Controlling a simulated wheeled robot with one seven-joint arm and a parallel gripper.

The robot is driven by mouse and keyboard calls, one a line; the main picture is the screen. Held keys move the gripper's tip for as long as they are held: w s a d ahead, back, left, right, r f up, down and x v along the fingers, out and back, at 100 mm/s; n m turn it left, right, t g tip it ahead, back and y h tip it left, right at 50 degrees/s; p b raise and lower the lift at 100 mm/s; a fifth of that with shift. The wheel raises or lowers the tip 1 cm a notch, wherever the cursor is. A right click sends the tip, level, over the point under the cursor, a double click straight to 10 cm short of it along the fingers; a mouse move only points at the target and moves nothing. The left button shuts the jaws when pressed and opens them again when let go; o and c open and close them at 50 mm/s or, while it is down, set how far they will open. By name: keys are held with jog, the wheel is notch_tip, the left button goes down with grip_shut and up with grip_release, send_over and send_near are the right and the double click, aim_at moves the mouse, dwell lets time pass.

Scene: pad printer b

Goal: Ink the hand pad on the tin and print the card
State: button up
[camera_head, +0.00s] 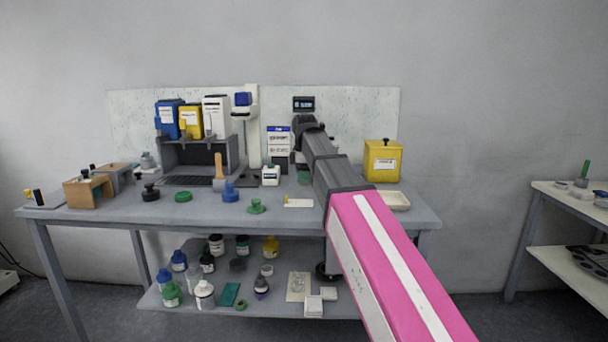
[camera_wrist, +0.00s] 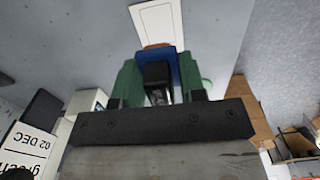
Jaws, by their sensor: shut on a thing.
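My gripper (camera_wrist: 158,85) has green fingers and is shut on the hand pad (camera_wrist: 180,72), a blue block with an orange-brown end and a dark part between the fingers. In the head view my arm hides most of the gripper and the pad. A white card (camera_wrist: 157,22) lies on the table beyond the pad in the wrist view, apart from it. In the head view a white card (camera_head: 298,203) lies near the table's front edge, with a small yellow piece at its left end. I cannot tell which thing is the ink tin.
Blue (camera_head: 230,193) and green (camera_head: 257,206) handled pieces stand left of the card. A cream tray (camera_head: 396,201) and yellow box (camera_head: 382,160) stand to the right. The printer (camera_head: 203,155) is at the back left.

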aim_at(304, 203)
jog(key=shift+w+a, duration=0.1)
jog(key=shift+a, duration=0.05)
jog(key=shift+f, duration=2.95)
jog(key=shift+f, duration=0.5)
jog(key=shift+r, duration=0.15)
jog(key=shift+r, duration=3.35)
